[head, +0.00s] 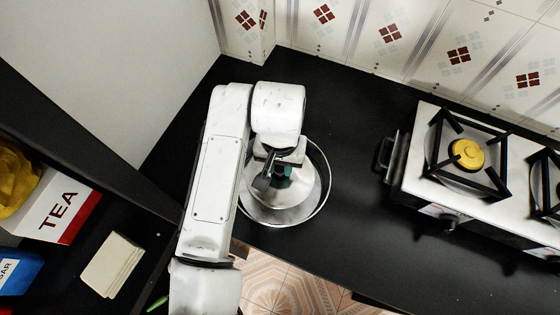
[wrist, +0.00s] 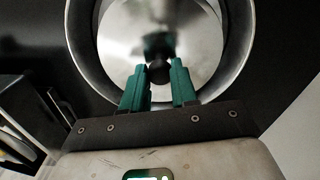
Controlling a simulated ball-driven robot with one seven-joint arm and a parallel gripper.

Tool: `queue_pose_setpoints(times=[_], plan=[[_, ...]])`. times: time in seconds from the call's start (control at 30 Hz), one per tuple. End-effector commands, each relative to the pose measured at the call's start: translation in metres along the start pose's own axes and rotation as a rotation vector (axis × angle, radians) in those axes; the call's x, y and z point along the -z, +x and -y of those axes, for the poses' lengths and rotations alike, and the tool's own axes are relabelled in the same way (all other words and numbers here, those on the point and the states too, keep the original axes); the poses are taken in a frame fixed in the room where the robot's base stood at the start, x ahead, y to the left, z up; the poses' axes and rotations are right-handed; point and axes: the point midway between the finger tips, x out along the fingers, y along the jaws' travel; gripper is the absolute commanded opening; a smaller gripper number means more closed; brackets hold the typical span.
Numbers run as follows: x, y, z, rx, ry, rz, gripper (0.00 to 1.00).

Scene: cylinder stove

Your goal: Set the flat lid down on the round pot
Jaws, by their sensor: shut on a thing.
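The round metal pot (head: 326,178) stands on the black counter, partly hidden behind my arm in the head view. Its rim also shows in the wrist view (wrist: 241,45). The flat shiny lid (head: 308,194) is over the pot's opening; in the wrist view (wrist: 203,40) its disc lies within the ring of the pot. My gripper (head: 284,172) points down over the pot. Its green fingers (wrist: 160,76) are shut on the lid's dark knob. I cannot tell whether the lid touches the pot.
A white stove (head: 412,168) with black grates and a yellow burner cap stands to the right. A shelf at the lower left holds a TEA box (head: 58,208), a blue packet (head: 18,274) and a pale block (head: 112,264). The counter between pot and stove is clear.

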Motion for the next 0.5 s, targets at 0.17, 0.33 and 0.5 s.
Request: queue_pose_setpoints(times=[0.17, 0.33, 0.5], plan=[[0.0, 0.0015, 0.0001, 0.0, -0.001, 0.0, 0.3], [0.0, 0.0014, 0.0001, 0.0, 0.0, 0.0, 0.46], [0.0, 0.0015, 0.0001, 0.0, 0.0, 0.0, 0.58]])
